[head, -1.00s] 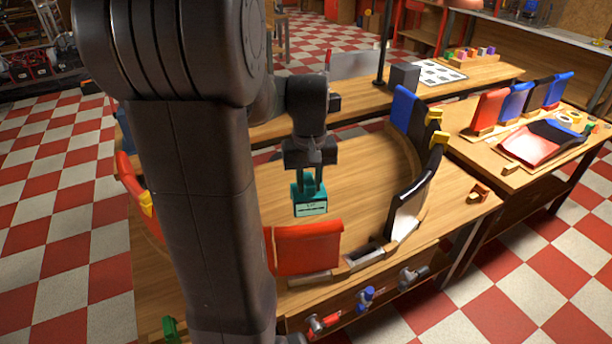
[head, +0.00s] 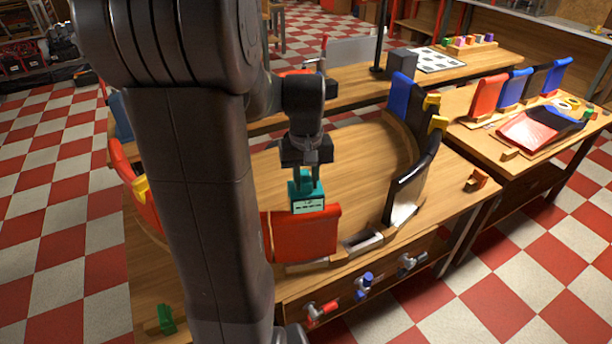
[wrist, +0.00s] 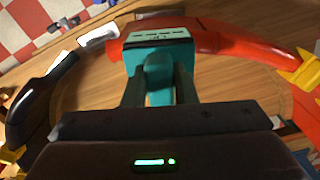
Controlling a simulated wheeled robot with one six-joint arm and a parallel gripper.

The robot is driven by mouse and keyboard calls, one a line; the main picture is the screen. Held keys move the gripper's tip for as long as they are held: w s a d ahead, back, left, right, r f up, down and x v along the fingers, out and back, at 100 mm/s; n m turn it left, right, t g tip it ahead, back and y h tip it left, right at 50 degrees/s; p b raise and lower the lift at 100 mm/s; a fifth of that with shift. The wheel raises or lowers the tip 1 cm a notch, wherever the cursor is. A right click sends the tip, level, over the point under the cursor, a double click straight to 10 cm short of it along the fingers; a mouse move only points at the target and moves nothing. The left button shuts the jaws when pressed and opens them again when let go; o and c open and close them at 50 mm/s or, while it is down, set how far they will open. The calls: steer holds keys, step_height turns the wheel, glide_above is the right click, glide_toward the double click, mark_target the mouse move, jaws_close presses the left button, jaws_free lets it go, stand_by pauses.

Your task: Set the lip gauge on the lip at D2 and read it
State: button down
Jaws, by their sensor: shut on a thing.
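My gripper (head: 306,172) is shut on the teal lip gauge (head: 307,199). The gauge has a pale display panel with dark marks too small to read. In the head view it overlaps the top edge of the red panel (head: 305,238) on the near side of the ring. In the wrist view the gauge (wrist: 158,42) lies over the red panel's curved edge (wrist: 235,40); I cannot tell whether they touch. No D2 label is readable. The fingers (wrist: 184,88) show on both sides of the gauge's grip.
A black panel (head: 411,190) stands right of the red one, with an empty slot (head: 362,240) between them. A side table (head: 480,133) holds more panels. The ring's middle is bare wood.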

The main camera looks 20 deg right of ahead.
mark_target(306, 195)
steer(key=shift+f+b, duration=1.55)
steer(key=shift+f, duration=1)
steer(key=shift+f, duration=0.3)
steer(key=c, duration=1.1)
jaws_free()
step_height(306, 195, up, 14)
steer(key=shift+f, duration=0.1)
step_height(306, 195, down, 14)
steer(key=shift+r, duration=0.35)
